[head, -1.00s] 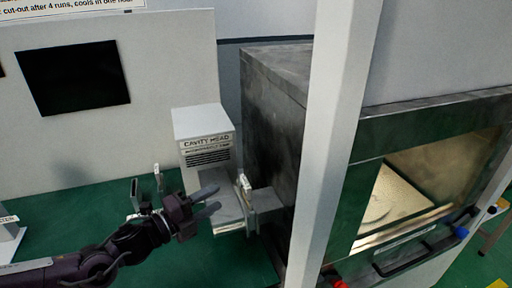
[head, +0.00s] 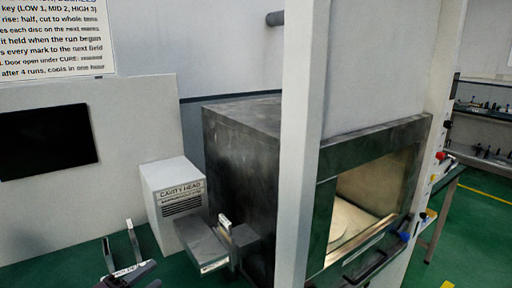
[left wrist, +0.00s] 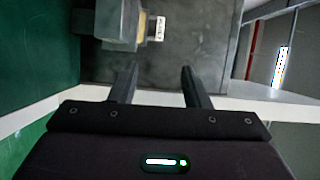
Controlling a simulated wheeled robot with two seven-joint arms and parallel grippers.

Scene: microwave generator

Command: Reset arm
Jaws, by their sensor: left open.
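My left gripper (head: 134,275) shows only partly at the bottom left of the head view, low and in front of the cavity head. In the left wrist view its two fingers (left wrist: 158,84) are apart with nothing between them. The cavity head (head: 178,205) is a white box with a grey block (head: 205,250) in front of it, beside the dark metal microwave cabinet (head: 240,150). The grey block and a small pale tag (left wrist: 160,28) show beyond the fingers in the left wrist view. My right gripper is not in view.
A white upright post (head: 303,150) stands in front of the cabinet. The cabinet's opening (head: 372,195) shows a lit interior with a round plate. A shelf (head: 485,115) is at the far right.

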